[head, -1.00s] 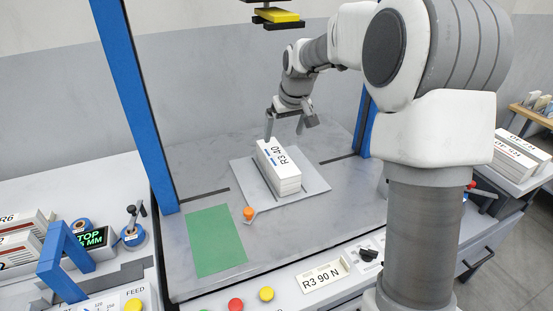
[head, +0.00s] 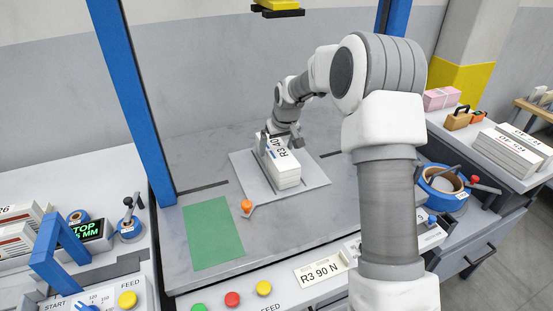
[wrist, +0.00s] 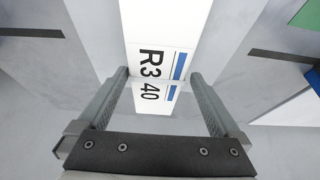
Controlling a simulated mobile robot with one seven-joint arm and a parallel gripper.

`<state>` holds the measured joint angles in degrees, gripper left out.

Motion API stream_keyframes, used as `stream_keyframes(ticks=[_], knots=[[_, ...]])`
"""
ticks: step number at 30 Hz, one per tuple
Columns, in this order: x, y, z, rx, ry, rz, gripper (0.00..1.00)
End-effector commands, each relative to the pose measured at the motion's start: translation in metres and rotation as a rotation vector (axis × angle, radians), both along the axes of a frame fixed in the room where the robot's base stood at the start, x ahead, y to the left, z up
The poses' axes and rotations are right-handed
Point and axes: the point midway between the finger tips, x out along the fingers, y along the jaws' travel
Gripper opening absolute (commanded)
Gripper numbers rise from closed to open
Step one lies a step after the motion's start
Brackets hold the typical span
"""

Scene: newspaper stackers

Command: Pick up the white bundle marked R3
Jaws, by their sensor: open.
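The white bundle (head: 284,173) marked R3 40 lies on a light grey plate (head: 314,190) on the grey worktop. It is a stack of white layers with black lettering and a blue mark on top. My gripper (head: 281,143) is open at the far end of the bundle, low over its top. In the wrist view, the bundle's top (wrist: 160,30) shows between the two spread fingers of my gripper (wrist: 160,76). One finger is on each side. I cannot tell whether either finger touches it.
Blue uprights (head: 132,100) flank the worktop, with a yellow and black press head (head: 278,8) above. An orange knob (head: 247,206) stands near the plate, beside a green mat (head: 211,234). More bundles (head: 512,150) lie on the right bench. Buttons (head: 232,299) line the front.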

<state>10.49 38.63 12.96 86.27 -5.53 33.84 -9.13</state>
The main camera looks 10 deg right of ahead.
Motion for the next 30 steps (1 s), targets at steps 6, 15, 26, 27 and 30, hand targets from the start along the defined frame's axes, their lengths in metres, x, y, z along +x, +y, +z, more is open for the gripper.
stream_keyframes(ticks=[6,15,26,27,30], knots=[[0.011,0.000,-0.022,0.002,0.003,0.000,1.00],[0.023,0.001,-0.048,0.000,0.000,0.000,1.00],[0.023,0.001,-0.047,0.000,0.001,0.000,0.71],[0.023,0.001,-0.047,0.000,0.001,0.000,0.64],[0.023,0.001,-0.047,0.000,0.001,0.000,0.46]])
